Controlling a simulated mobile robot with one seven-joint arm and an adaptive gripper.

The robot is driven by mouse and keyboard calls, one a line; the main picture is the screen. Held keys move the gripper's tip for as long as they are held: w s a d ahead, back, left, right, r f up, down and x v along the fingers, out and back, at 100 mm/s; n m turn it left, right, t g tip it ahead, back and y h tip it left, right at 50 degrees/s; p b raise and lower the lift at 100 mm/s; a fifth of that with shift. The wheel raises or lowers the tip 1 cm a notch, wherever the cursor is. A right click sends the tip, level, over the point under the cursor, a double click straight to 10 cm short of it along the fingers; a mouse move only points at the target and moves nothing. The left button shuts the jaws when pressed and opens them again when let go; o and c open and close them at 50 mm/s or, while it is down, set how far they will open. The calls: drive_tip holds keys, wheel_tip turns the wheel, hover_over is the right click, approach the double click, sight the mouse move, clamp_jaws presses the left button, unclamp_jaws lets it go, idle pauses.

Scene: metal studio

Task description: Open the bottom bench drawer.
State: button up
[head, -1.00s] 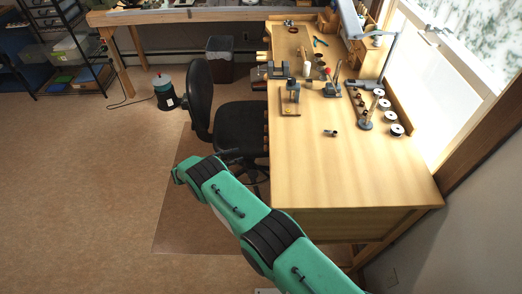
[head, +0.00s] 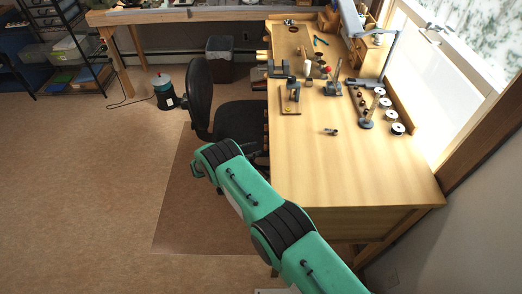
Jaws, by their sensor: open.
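The wooden bench (head: 350,180) fills the right half of the head view, seen from above. Its left edge runs beside the chair. Small wooden pieces stick out along that edge, but I cannot tell if they are drawer pulls. The bottom bench drawer is hidden below the bench top, so I cannot tell how it stands. My green arm reaches from the lower right to just left of the bench. My gripper does not show clearly; the arm's far end is hidden behind its own links and beside the bench edge.
A black office chair (head: 200,95) stands against the bench's left side, close to my arm. Small tools and spools (head: 390,115) lie on the bench top. The floor at left is clear.

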drive_tip(key=shift+x, duration=2.1)
clamp_jaws()
